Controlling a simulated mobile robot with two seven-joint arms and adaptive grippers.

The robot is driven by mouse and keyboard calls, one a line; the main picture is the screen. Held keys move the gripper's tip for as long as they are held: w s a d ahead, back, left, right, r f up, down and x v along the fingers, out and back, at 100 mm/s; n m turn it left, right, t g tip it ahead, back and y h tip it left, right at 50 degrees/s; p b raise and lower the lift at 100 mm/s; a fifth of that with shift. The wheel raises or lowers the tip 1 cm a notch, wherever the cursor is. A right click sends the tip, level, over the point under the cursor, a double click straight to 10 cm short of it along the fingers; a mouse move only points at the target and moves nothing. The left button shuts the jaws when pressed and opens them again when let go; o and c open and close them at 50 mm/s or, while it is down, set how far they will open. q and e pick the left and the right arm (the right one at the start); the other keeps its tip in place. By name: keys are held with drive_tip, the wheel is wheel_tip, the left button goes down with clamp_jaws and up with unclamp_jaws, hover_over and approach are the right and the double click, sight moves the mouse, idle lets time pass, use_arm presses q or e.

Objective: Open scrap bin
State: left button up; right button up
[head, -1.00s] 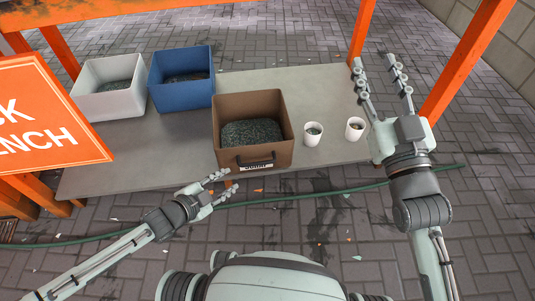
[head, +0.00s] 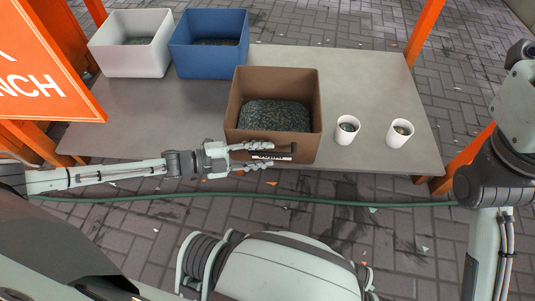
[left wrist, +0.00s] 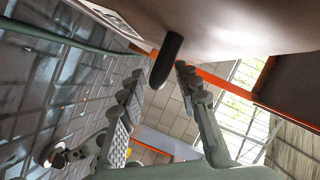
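The brown scrap bin (head: 310,108) stands on the grey bench with its top open and dark green granules (head: 275,116) inside. A dark handle (head: 285,148) and a white label sit on its front wall; the label is too small to read. My left gripper (head: 268,156) is at the bin's front, its fingers spread and pointing right at the handle. In the left wrist view, the open fingers (left wrist: 160,75) have the dark handle (left wrist: 166,60) between their tips, and they do not close on it. My right arm shows at the right edge, but its gripper is out of view.
A white bin (head: 130,60) and a blue bin (head: 208,62) stand at the back left of the bench (head: 160,115). Two white cups (head: 346,130) (head: 400,133) stand right of the brown bin. Orange posts and an orange sign (head: 40,75) frame the bench.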

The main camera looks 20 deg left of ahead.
use_arm(q)
drive_tip(key=shift+w+d+f, duration=0.15)
drive_tip(key=shift+w+d, duration=0.3)
drive_tip(key=shift+d, duration=0.1)
clamp_jaws()
